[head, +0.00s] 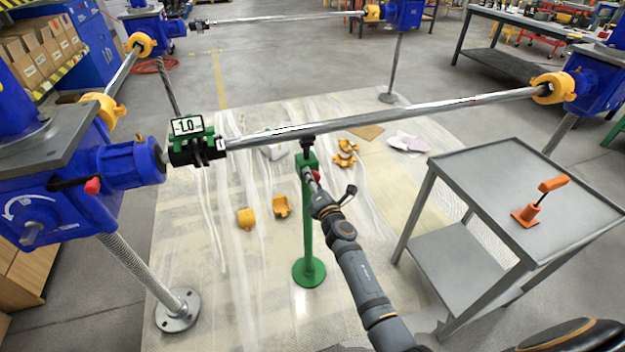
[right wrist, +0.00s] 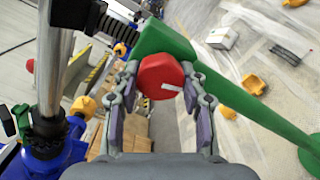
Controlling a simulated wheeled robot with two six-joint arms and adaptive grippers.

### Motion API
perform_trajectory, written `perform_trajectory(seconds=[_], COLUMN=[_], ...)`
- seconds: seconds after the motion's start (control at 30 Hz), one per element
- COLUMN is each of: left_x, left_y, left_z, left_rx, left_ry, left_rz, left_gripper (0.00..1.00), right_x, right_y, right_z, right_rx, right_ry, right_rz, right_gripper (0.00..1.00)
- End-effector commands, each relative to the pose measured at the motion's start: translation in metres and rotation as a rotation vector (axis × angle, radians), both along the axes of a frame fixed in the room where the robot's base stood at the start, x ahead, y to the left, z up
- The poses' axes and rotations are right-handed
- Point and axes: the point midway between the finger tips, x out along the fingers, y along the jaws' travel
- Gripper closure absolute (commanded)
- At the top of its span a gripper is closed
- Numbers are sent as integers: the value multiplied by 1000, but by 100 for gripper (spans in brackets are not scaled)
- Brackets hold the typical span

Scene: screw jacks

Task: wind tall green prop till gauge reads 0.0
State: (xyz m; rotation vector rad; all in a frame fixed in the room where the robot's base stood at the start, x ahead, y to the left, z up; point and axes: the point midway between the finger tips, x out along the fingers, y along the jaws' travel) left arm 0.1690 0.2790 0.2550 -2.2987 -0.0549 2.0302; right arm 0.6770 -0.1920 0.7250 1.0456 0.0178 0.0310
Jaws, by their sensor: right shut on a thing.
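The tall green prop (head: 307,235) stands upright on its round base under the long steel shaft (head: 380,118). Its dark screw top meets the underside of the shaft as far as I can see. My right gripper (head: 313,188) is at the prop's upper part, shut on the red knob (right wrist: 160,76) on its side; a finger lies on each side of the knob. A white mark on the knob points roughly sideways in the right wrist view. The green-framed gauge (head: 187,126) on the shaft's left end appears to read -1.0. My left gripper is not in view.
A grey cart (head: 530,195) with an orange-handled tool (head: 540,203) stands at the right. Blue jacks (head: 75,185) hold the shafts at the corners. Loose yellow clamp pieces (head: 281,207) lie on the sheeted floor around the prop.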

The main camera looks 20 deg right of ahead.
Motion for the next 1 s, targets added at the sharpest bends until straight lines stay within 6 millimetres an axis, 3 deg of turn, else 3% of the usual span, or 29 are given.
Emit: perform_trajectory(seconds=[0.63, 0.67, 0.7, 0.83, 1.0], left_x=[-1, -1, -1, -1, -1], left_y=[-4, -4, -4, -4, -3], left_z=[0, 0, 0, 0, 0], left_rx=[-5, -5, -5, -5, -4], left_ry=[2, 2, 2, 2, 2], left_rz=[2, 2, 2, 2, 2], left_gripper=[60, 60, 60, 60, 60], right_x=[0, 0, 0, 0, 0], right_y=[0, 0, 0, 0, 0], right_z=[-1, -1, -1, -1, 0], right_rx=[56, 56, 55, 55, 55], right_ry=[3, 3, 4, 3, 3], right_rz=[0, 0, 0, 0, 0], right_gripper=[90, 57, 51, 35, 35])
